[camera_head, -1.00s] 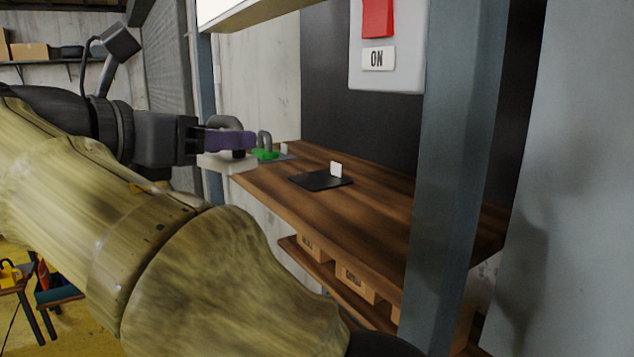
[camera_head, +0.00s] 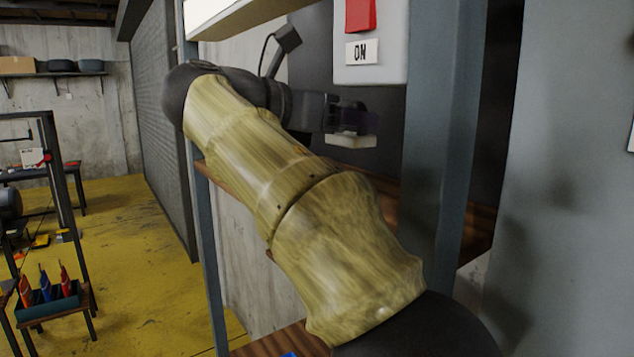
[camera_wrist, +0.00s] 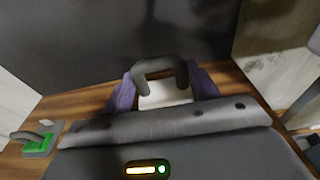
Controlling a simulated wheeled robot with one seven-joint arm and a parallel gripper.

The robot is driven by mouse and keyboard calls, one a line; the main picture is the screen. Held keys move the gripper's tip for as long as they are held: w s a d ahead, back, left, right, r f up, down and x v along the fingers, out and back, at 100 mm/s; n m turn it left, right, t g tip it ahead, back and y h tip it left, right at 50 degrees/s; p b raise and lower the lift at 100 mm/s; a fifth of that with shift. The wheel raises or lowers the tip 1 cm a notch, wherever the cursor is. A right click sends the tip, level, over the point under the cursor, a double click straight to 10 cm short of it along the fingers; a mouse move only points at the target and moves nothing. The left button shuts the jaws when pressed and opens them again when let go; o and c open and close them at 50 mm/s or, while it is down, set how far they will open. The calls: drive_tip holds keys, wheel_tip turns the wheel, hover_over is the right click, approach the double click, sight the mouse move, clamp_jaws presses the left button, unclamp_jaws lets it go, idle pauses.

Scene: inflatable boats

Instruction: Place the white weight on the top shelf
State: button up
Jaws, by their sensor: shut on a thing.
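My gripper (camera_head: 350,118) is shut on the white weight (camera_head: 352,140), which hangs below the fingers in front of the dark back panel. In the wrist view the weight's white body (camera_wrist: 165,94) and dark looped handle show between the purple fingers of my gripper (camera_wrist: 162,85). The wooden shelf (camera_head: 470,226) lies below the weight, and my arm hides most of it in the head view. In the wrist view its bare wood (camera_wrist: 90,102) shows behind and beside the weight. The weight appears held above the shelf; the exact gap cannot be told.
A green weight (camera_wrist: 40,146) sits on the shelf at the left in the wrist view. A blue-grey post (camera_head: 440,150) stands right of my gripper. A switch panel (camera_head: 396,70) with a red switch is close behind. A pale beam (camera_head: 250,22) crosses above.

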sight(343, 146)
wheel_tip(343, 146, down, 5)
drive_tip(key=shift+s+d+r+b, duration=0.1)
drive_tip(key=shift+s+r+b, duration=0.05)
drive_tip(key=shift+b, duration=0.35)
drive_tip(key=shift+f, duration=0.3)
drive_tip(key=shift+f, duration=2.05)
drive_tip(key=shift+f, duration=0.1)
drive_tip(key=o, duration=1.3)
